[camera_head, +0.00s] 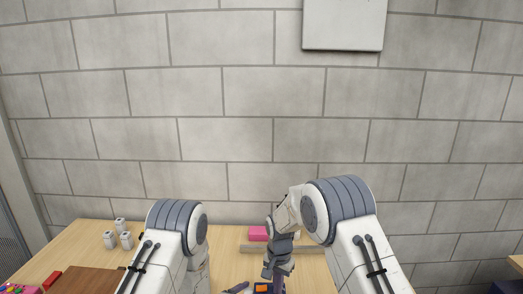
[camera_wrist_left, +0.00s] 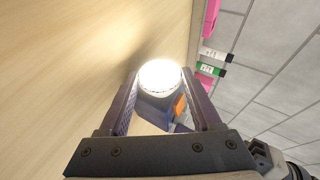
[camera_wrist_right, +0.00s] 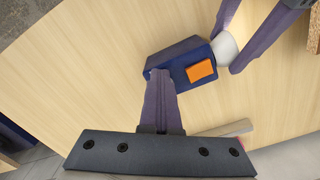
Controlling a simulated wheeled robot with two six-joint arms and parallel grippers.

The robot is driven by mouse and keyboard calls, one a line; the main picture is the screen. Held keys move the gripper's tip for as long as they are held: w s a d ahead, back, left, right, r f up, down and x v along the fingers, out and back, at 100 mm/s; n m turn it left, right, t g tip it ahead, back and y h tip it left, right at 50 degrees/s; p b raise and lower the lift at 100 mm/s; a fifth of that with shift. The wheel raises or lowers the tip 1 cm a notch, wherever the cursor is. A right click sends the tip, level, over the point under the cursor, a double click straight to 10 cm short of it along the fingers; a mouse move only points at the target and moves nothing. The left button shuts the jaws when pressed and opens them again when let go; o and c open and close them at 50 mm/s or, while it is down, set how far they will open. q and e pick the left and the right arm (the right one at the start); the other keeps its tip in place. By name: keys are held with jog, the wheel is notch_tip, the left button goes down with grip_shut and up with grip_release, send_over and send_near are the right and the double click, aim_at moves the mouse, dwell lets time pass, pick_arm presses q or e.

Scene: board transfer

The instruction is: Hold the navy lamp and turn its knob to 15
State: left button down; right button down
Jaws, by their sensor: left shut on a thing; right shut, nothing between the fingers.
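The navy lamp (camera_wrist_right: 183,62) lies on the wooden table, with an orange patch (camera_wrist_right: 201,70) on its body and a white head. My left gripper (camera_wrist_right: 232,38) is shut around the white head, which glows brightly between its fingers in the left wrist view (camera_wrist_left: 160,74). In the head view only a bit of the navy and orange body (camera_head: 263,288) shows at the bottom edge. My right gripper (camera_wrist_right: 160,76) is shut and empty, its fingertips at the near left end of the navy body. I cannot tell whether they touch. I cannot make out the knob's number.
Several small white containers (camera_head: 119,236) stand at the left, near a brown board (camera_head: 85,281) and a red item (camera_head: 52,279). A block wall closes off the back.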

jog(key=shift+w+a, duration=0.45)
jog(key=shift+a, duration=0.1)
jog(key=shift+w+a, duration=0.1)
jog(key=shift+w, duration=0.05)
dwell(0.5)
jog(key=shift+a, duration=0.1)
jog(key=shift+s+a, duration=0.2)
jog(key=shift+a, duration=0.05)
jog(key=shift+s+r, duration=0.1)
jog(key=shift+r, duration=2.9)
